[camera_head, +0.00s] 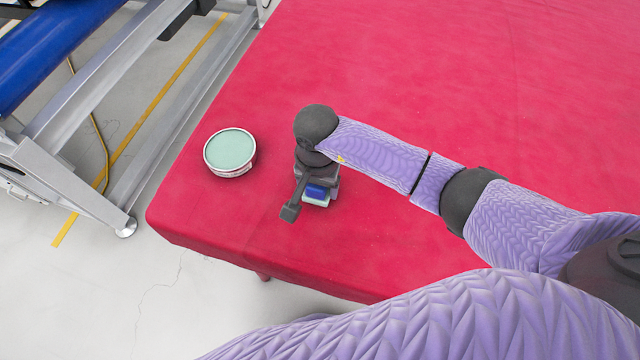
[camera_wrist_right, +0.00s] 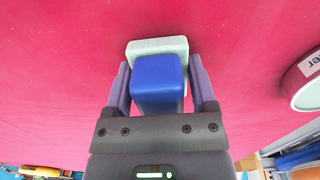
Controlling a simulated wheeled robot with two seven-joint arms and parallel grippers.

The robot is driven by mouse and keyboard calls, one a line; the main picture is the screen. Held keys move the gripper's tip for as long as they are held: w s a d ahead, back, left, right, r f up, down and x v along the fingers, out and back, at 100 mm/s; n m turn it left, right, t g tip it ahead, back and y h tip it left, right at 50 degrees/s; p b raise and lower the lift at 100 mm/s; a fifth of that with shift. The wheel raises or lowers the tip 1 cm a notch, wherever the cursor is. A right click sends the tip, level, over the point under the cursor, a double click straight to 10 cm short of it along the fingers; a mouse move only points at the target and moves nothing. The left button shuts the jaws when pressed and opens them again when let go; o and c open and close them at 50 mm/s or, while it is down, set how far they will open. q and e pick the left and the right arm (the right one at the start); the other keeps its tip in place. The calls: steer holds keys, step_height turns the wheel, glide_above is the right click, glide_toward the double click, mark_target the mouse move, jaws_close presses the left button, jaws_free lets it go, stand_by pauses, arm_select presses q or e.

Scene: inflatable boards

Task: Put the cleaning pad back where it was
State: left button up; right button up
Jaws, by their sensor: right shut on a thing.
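The cleaning pad has a blue block-shaped grip (camera_head: 317,191) on a pale green-white base (camera_head: 317,202). My right gripper (camera_head: 314,190) is over it near the table's front left corner. In the right wrist view, the two fingers of my right gripper (camera_wrist_right: 160,88) stand on both sides of the blue grip (camera_wrist_right: 158,84), shut on it. The pale base (camera_wrist_right: 150,46) shows beyond the fingertips. Whether the pad touches the table is hard to tell. My left gripper is not in view.
A round open tin (camera_head: 230,153) with pale green contents stands on the red table (camera_head: 420,70) left of the gripper. Its side shows in the wrist view (camera_wrist_right: 308,80). A metal frame (camera_head: 80,160) with a blue roller (camera_head: 45,45) stands beyond the left edge. The table behind is clear.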

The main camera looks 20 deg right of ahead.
steer(key=shift+f, duration=0.2)
steer(key=o, duration=0.7)
steer(key=shift+f, duration=0.15)
steer(key=shift+c, duration=0.2)
steer(key=o, duration=0.4)
steer(key=shift+c, duration=0.2)
step_height(320, 180, up, 12)
steer(key=p, duration=0.3)
steer(key=shift+r, duration=0.25)
